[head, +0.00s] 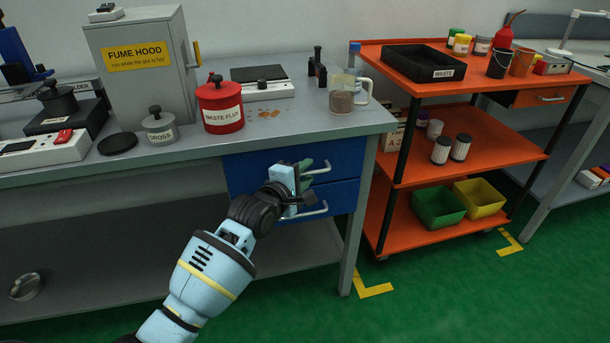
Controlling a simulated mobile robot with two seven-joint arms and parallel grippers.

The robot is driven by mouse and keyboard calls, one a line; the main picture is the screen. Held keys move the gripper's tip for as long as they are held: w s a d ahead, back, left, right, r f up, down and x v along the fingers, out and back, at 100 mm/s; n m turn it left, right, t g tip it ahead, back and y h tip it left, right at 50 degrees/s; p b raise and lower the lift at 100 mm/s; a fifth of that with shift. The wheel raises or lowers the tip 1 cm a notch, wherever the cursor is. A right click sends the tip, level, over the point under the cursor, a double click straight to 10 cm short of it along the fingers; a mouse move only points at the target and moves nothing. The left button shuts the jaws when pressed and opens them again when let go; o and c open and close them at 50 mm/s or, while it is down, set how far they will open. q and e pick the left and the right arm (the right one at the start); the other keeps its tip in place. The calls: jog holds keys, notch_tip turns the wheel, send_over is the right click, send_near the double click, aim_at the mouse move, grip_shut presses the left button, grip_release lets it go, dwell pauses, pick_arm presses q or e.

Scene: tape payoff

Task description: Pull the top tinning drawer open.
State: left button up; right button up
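Two blue drawers sit one above the other under the right end of the grey workbench. The top drawer (345,154) looks closed, flush with the one below. Its pale bar handle (322,169) shows partly, just right of my gripper. The bottom drawer (343,196) also looks closed, with its own bar handle (312,212). My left gripper (305,174) is in front of the drawers, at the left part of the top handle. Its wrist hides much of the drawer fronts, and I cannot tell whether the fingers are around the handle. My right gripper is not in view.
The workbench (290,130) holds a red waste flux can (220,105), a fume hood (143,65) and a jug (346,93) above the drawers. An orange trolley (405,170) stands close to the right. Green floor (430,290) is clear in front.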

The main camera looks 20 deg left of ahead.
pick_arm(q)
grip_shut()
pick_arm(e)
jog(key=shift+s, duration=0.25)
